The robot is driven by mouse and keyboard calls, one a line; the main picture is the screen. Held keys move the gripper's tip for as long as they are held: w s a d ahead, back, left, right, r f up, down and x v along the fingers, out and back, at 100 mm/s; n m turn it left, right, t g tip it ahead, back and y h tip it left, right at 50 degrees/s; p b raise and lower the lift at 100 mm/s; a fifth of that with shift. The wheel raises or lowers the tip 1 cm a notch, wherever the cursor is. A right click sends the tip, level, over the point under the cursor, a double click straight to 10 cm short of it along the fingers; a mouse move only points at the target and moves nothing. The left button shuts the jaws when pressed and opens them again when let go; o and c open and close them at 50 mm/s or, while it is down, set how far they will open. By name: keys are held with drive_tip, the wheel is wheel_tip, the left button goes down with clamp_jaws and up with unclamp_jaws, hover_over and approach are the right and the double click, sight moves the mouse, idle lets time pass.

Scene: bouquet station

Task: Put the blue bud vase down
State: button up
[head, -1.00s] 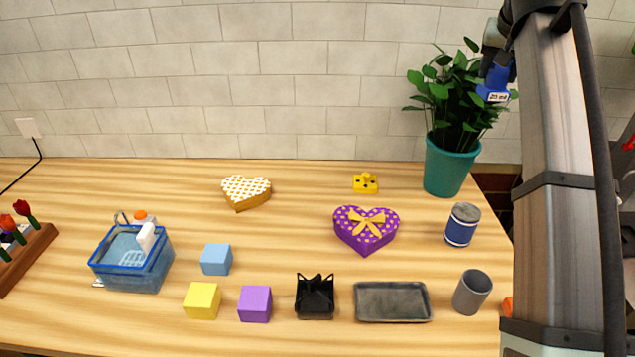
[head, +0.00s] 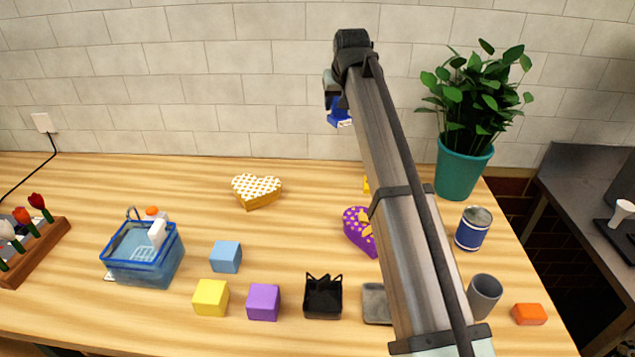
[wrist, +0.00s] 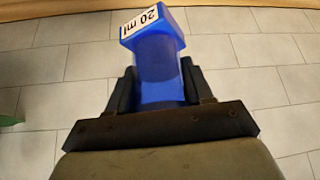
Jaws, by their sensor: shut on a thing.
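In the head view the vase (head: 337,112) is held high above the back of the table, in front of the tiled wall. It is clear of every surface. My arm hides most of the gripper there.
On the wooden table stand a heart box (head: 257,191), a purple heart box (head: 360,232), a blue basket (head: 143,268), cubes, a black holder (head: 323,298), a grey tray (head: 377,304), a blue can (head: 473,229), a grey cup (head: 485,296) and a potted plant (head: 462,172). The back left is clear.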

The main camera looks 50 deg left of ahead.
drive_tip(key=shift+s+a+f+n+g+y, duration=0.2)
drive_tip(key=shift+s+a+f+n, duration=0.5)
drive_tip(key=shift+f, duration=2.8)
drive_tip(key=shift+s+a+f+n+g+y, duration=0.1)
drive_tip(key=shift+s+a+f+g, duration=0.2)
drive_tip(key=shift+a+f, duration=2.1)
drive_tip(key=shift+s+d+f+n+g+y, duration=0.15)
drive_tip(key=shift+s+f+n, duration=0.35)
drive_tip(key=shift+f, duration=4.15)
drive_tip(key=shift+f, duration=0.15)
drive_tip(key=o, duration=1.3)
drive_tip(key=shift+d, duration=0.1)
drive_tip(key=v, duration=1.2)
drive_tip(key=shift+s, duration=0.15)
